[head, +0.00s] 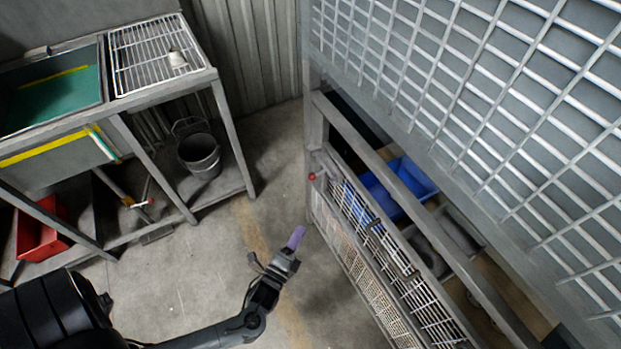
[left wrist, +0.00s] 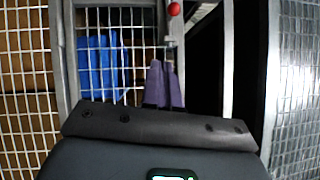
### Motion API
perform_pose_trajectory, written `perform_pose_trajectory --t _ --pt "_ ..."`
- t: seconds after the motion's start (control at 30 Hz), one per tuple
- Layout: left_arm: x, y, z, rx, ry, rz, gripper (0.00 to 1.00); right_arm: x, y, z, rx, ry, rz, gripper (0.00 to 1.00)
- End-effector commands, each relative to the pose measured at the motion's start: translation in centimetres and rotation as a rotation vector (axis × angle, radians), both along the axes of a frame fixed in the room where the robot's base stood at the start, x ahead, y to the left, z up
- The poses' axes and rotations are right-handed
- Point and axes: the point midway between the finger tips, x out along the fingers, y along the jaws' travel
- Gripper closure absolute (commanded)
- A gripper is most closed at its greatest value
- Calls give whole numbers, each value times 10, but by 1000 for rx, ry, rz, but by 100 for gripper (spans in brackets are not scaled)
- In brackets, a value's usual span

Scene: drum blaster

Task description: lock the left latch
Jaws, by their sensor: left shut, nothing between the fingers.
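The left latch shows as a red knob (head: 312,176) on the grey frame post at the left end of the mesh gate (head: 375,255). In the left wrist view the red knob (left wrist: 174,9) is at the top, just above a small metal fitting on the frame. My left gripper (head: 296,237), with purple fingers, is below and slightly left of the knob in the head view, apart from it. Its fingers (left wrist: 164,84) are closed together and empty, pointing toward the frame below the knob. My right gripper is in neither view.
A blue bin (head: 402,188) lies behind the gate. A large mesh panel (head: 480,85) rises at the right. At the left stands a metal bench (head: 110,108), with a grey bucket (head: 199,155) and a red bin (head: 42,228) below. The concrete floor between is mostly clear.

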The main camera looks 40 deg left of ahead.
Motion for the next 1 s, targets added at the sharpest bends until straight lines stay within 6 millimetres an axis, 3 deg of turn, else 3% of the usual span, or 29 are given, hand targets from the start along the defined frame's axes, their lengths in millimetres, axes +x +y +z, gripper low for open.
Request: perform_pose_trajectory --t 0.03,0.17,0.67,0.87,1.0 --pt "2 0 10 0 -3 -1 100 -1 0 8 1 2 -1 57" --pt "4 0 17 -1 -8 -1 100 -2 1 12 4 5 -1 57" --pt "7 0 18 -2 -12 -1 100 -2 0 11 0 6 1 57" --pt "21 5 19 -1 -14 -1 100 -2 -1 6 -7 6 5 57" --pt "43 10 22 -1 -15 -2 100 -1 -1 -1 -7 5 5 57"
